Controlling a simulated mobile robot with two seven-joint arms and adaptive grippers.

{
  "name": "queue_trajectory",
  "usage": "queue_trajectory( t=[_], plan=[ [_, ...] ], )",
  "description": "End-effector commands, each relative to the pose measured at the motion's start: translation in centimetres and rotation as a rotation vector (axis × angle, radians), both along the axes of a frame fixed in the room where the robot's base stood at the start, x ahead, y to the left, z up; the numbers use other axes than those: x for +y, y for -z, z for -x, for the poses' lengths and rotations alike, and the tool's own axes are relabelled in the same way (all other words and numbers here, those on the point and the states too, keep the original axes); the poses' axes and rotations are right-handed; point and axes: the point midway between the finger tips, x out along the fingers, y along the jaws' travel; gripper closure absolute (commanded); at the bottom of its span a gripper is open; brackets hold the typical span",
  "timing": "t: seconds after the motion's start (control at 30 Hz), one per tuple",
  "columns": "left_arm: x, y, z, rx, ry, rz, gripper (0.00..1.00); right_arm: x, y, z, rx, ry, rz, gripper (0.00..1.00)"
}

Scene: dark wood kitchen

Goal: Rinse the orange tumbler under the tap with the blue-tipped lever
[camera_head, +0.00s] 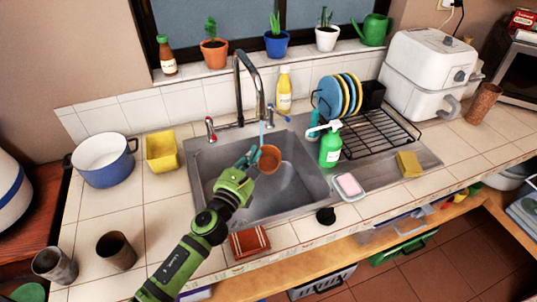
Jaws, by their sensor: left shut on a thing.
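The orange tumbler (268,159) is over the sink basin (291,190), below the tall grey tap (248,72). My left gripper (250,161) is shut on the tumbler's left side. A thin pale-blue stream of water (262,131) comes down from the spout to the tumbler's upper edge. I cannot tell how much goes inside. The blue-tipped lever (281,114) is right of the tap's base. A red-tipped lever (210,127) is on the left. My right gripper is not in view.
A green soap bottle (330,147), a dish rack (375,136) with plates and a pink soap bar (349,184) stand right of the basin. A yellow container (162,151) and a white-and-blue pot (102,162) are at left. Two brown cups (117,251) (55,266) stand front left.

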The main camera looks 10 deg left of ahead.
Motion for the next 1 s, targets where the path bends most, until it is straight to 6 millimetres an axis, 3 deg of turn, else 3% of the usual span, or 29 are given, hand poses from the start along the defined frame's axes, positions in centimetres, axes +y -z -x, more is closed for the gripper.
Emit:
queue_trajectory(
  t=[0.6, 1.0],
  plan=[
    [-0.9, 0.0, 4.8, 0.0, 0.0, 0.0, 1.0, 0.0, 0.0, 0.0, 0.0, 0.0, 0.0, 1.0],
    [-1.0, 0.0, 5.2, -0.001, -0.001, 0.0, 1.0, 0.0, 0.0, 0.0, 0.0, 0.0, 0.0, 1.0]
  ],
)
